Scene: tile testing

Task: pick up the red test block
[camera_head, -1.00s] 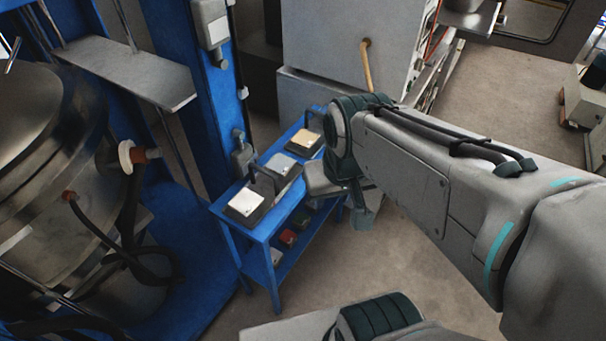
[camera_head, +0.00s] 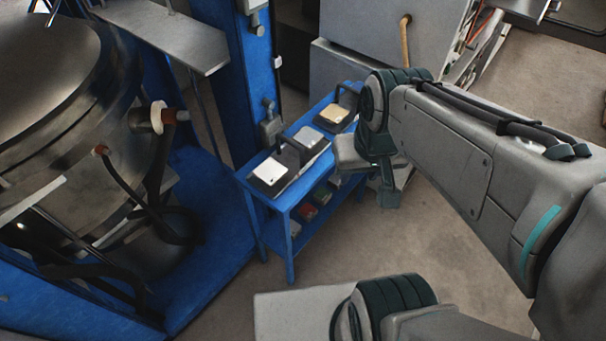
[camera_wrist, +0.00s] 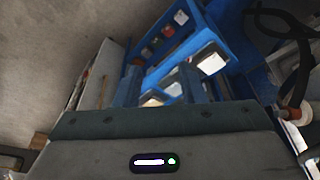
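The red test block (camera_head: 308,213) sits on the lower shelf of the blue table, among other blocks. In the wrist view a small red block (camera_wrist: 168,31) shows on that shelf, near the top. My gripper (camera_head: 388,194) hangs beside the right side of the table in the head view, apart from the block.
The blue table (camera_head: 290,195) carries several dark-based tiles on top, with a dark handle standing between them. A blue post (camera_head: 240,90) and a large metal vessel (camera_head: 60,90) stand left. A grey cabinet (camera_head: 365,60) stands behind. Floor (camera_head: 440,240) right of the table is clear.

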